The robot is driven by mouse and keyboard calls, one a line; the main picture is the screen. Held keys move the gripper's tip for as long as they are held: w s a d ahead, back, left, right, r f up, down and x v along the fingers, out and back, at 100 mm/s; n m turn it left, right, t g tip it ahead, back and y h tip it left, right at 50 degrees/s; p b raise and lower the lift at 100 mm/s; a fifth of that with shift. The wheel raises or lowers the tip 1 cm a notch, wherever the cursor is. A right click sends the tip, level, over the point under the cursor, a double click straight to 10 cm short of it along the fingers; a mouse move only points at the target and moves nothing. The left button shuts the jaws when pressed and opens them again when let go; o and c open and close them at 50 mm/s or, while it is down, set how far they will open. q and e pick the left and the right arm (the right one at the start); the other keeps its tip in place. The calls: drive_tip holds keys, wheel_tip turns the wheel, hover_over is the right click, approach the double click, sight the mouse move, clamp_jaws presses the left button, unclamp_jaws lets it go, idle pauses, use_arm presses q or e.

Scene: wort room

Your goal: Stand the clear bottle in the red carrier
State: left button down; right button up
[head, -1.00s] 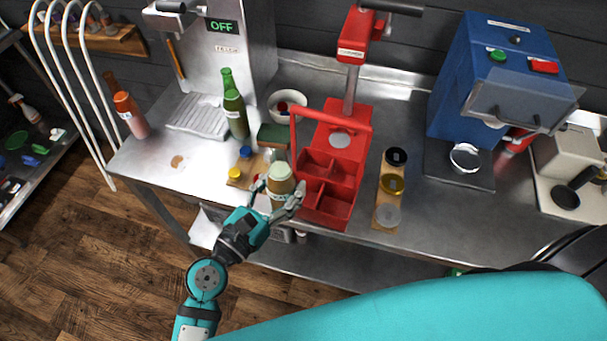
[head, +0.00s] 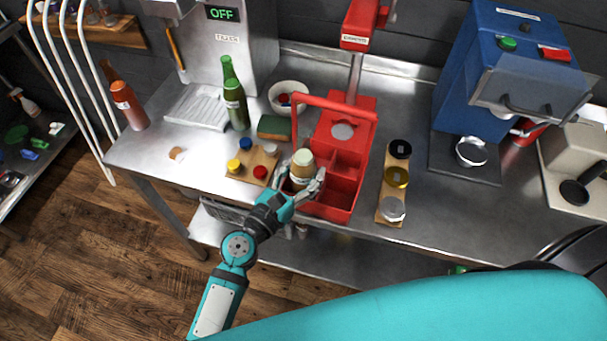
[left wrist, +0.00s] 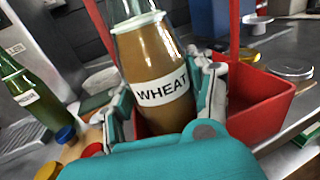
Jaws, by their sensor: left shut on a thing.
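The clear bottle (head: 302,166), with amber contents, shows a white WHEAT label in the left wrist view (left wrist: 150,70). My left gripper (head: 306,183) is shut around it and holds it roughly upright. The red carrier (head: 345,205) stands on the steel bench, with an arched handle and several compartments. In the head view the bottle overlaps the carrier's left front part. I cannot tell whether its base is above a compartment or inside one; the gripper hides the base. The carrier's red wall (left wrist: 265,115) shows right of the bottle in the left wrist view. My right gripper is not in view.
A green bottle (head: 235,103) and an orange-brown bottle (head: 130,106) stand to the left. A board with coloured caps (head: 240,172) lies left of the carrier. A board with jar lids (head: 383,212) lies right. A red capper (head: 357,60) stands behind the carrier.

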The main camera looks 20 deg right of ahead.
use_arm(q)
drive_tip(key=shift+r, duration=0.15)
drive_tip(key=shift+c, duration=2.3)
unclamp_jaws()
drive_tip(key=shift+f, duration=0.2)
drive_tip(key=shift+r, duration=0.1)
drive_tip(key=shift+s+a, duration=0.1)
drive_tip(key=shift+a, duration=0.05)
drive_tip(key=b+v, duration=0.2)
drive_tip(key=v, duration=0.9)
drive_tip(key=shift+s+a, duration=0.25)
drive_tip(key=shift+s, duration=0.05)
